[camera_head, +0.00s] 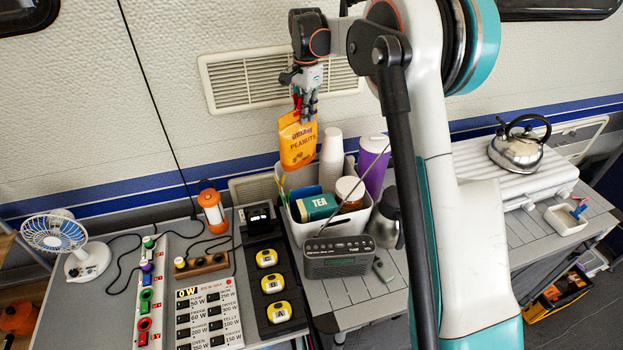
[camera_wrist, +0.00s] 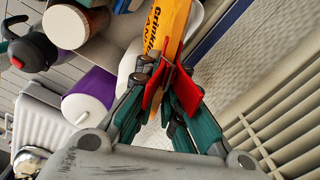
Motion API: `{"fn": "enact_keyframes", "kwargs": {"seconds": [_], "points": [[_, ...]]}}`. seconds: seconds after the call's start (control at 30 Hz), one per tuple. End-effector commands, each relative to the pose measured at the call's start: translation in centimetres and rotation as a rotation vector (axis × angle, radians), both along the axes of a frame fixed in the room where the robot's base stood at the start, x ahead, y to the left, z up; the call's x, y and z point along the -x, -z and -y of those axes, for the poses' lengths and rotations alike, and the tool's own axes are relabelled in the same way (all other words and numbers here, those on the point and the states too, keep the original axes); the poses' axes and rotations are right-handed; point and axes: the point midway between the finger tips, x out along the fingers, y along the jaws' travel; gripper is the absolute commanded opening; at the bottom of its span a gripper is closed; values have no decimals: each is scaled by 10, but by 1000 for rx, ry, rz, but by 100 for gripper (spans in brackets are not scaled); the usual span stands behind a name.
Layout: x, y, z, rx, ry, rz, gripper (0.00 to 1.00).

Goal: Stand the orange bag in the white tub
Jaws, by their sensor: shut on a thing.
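The orange peanut bag (camera_head: 297,143) hangs upright from my gripper (camera_head: 304,97), which is shut on its top edge. The bag is above the back of the white tub (camera_head: 345,225), its lower end near the rim; the head view does not show clearly whether it is inside. In the wrist view my gripper's red finger pads (camera_wrist: 170,90) pinch the orange bag (camera_wrist: 168,28).
A radio (camera_head: 340,257) stands in front. A wall vent (camera_head: 245,82) is behind my gripper. A kettle (camera_head: 517,148) sits far right, a fan (camera_head: 65,240) far left.

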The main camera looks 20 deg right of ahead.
Motion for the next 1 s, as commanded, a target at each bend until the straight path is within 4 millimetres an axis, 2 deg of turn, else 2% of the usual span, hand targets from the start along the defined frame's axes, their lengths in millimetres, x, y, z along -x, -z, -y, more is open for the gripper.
{"fn": "enact_keyframes", "kwargs": {"seconds": [0.03, 0.1, 0.4, 0.5, 0.77, 1.0], "points": [[-1, 15, 0, 0, 0, 0, 0], [0, 32, 0, 0, 0, 0, 0], [-1, 101, 0, 0, 0, 0, 0], [0, 115, 0, 0, 0, 0, 0], [0, 132, 0, 0, 0, 0, 0], [0, 164, 0, 0, 0, 0, 0]]}}
